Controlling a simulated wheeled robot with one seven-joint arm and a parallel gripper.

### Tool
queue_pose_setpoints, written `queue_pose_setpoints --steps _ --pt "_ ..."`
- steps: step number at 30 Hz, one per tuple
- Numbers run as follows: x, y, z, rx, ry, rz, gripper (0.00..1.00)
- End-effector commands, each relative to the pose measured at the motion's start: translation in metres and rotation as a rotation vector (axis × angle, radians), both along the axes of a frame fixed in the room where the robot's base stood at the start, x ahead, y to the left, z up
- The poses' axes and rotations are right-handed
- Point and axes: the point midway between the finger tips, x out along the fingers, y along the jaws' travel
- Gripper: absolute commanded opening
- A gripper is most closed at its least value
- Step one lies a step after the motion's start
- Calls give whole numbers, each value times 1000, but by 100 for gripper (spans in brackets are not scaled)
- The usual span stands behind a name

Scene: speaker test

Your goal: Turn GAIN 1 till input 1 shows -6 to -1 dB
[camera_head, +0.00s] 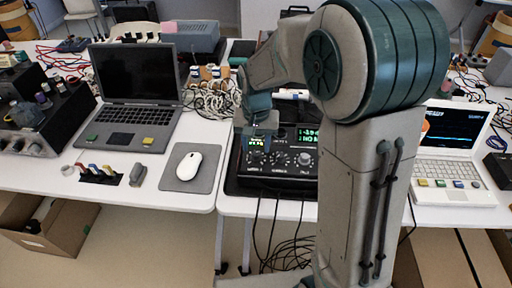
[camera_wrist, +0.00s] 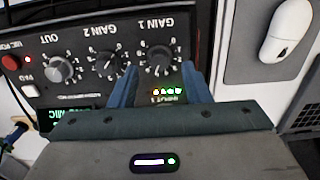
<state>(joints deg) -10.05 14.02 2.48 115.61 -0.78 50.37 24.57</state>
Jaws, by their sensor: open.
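The black audio device (camera_head: 233,172) sits on the white table in the head view, with lit green displays and a row of knobs. In the wrist view its panel appears upside down. The GAIN 1 knob (camera_wrist: 160,56) is black with a pale pointer and a printed scale. My gripper (camera_wrist: 160,67) is open, with one blue finger on each side of that knob; I cannot tell whether they touch it. The input 1 display (camera_wrist: 167,91) glows green between the fingers, but its digits are not clearly readable. My gripper also shows above the device (camera_head: 257,120) in the head view.
The GAIN 2 knob (camera_wrist: 108,63) and the OUT knob (camera_wrist: 62,68) are beside GAIN 1, with a red button (camera_wrist: 11,62) farther left. A mouse (camera_head: 189,166) and laptop (camera_head: 134,95) are left of the device. Cables hang below the table edge.

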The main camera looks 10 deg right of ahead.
Motion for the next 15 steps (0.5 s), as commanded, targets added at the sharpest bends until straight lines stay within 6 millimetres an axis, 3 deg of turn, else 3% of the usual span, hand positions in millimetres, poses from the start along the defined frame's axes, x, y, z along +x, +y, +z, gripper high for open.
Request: queue_pose_setpoints --steps 9,15 --pt "1 0 76 1 -5 0 43" --pt "1 0 105 1 -3 0 43"
